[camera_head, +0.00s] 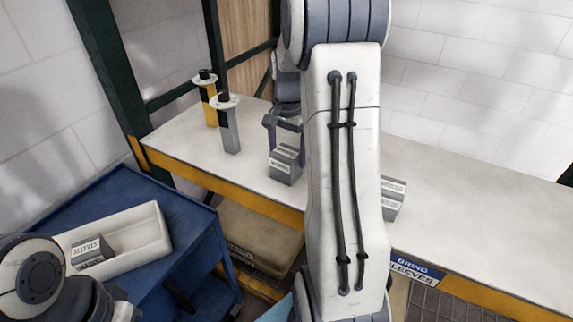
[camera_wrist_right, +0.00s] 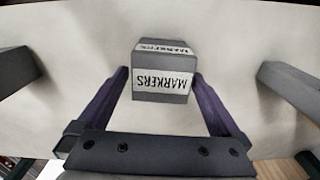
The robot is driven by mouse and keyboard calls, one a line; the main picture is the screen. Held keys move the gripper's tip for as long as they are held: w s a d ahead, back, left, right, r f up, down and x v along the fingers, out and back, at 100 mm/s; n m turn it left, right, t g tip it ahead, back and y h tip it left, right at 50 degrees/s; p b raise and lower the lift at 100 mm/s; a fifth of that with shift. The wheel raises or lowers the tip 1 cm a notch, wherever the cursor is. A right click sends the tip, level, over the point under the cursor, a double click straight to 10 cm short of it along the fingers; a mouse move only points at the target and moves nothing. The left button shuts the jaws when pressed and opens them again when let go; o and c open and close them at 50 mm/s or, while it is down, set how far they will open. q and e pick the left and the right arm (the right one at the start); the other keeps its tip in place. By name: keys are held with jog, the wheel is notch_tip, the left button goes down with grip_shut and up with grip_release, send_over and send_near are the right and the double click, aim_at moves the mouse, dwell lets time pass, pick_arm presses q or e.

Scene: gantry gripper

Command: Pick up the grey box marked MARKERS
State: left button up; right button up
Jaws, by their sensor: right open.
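The grey box marked MARKERS (camera_wrist_right: 161,84) stands on the pale bench top, with its white label upside down in the right wrist view. In the head view the grey box (camera_head: 285,168) below my gripper appears to be the same one; its label is too small to read there. My right gripper (camera_wrist_right: 161,75) is open, with one purple finger on each side of the box and visible gaps. In the head view the right gripper (camera_head: 287,143) is at the box, partly hidden by my arm. My left gripper is not in view.
Other grey labelled boxes (camera_head: 393,198) stand right of my arm, partly hidden. Two posts, yellow (camera_head: 209,105) and grey (camera_head: 228,130), stand on the bench (camera_head: 450,215). A box marked SLEEVES (camera_head: 90,252) lies in a pale tray (camera_head: 150,232) on the blue cart (camera_head: 195,215). A sign reads BRING SLEEVES (camera_head: 415,275).

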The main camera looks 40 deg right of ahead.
jog(key=f, duration=0.5)
jog(key=shift+a+f, duration=0.15)
jog(key=shift+a, duration=0.1)
jog(key=c, duration=1.5)
